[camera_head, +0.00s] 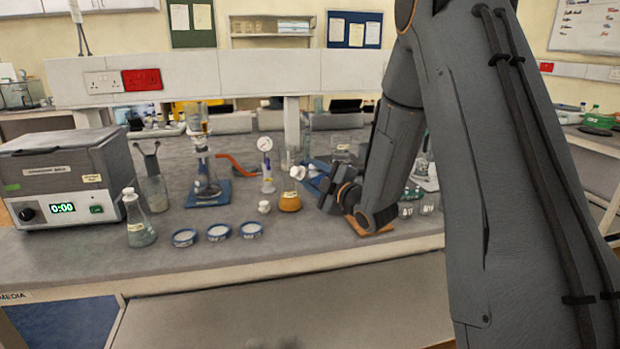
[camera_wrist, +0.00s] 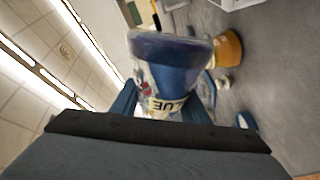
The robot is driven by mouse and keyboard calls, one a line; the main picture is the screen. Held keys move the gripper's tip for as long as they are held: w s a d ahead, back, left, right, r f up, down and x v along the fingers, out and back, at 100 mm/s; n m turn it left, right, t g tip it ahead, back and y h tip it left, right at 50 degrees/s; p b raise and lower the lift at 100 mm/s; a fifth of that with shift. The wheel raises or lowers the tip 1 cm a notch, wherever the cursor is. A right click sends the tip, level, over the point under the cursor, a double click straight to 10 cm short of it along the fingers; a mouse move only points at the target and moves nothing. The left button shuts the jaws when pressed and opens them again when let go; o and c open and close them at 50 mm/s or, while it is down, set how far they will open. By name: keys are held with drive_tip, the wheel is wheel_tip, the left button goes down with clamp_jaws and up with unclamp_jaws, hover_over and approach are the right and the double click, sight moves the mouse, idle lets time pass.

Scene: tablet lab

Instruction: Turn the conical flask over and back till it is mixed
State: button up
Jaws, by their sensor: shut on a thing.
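My gripper (camera_wrist: 163,100) is shut on a conical flask (camera_wrist: 175,65) with blue contents and a pale label whose letters read "LUE". In the wrist view the flask's wide base is towards the top and its narrower part lies between the fingers. The ceiling is at the left of that view and the bench at the right, so the flask seems to lie roughly on its side. In the head view my gripper (camera_head: 328,192) is low over the bench, right of a stoppered orange flask (camera_head: 290,200). The held flask is hard to make out there.
A water bath (camera_head: 70,175) and a stoppered flask (camera_head: 140,232) stand at the left. Several labelled dishes (camera_head: 218,232) lie near the front edge. A blue-based stand (camera_head: 208,192) and a gauge (camera_head: 265,145) are behind. Small bottles (camera_head: 407,205) are right of my gripper.

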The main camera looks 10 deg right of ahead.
drive_tip(key=m+p, duration=0.4)
drive_tip(key=m, duration=0.8)
drive_tip(key=shift+d+r+m+p, duration=0.1)
drive_tip(key=shift+m+p, duration=0.2)
drive_tip(key=shift+m, duration=0.1)
idle(1.6)
drive_tip(key=shift+w+b, duration=0.15)
drive_tip(key=shift+b, duration=1.15)
drive_tip(key=shift+b, duration=0.75)
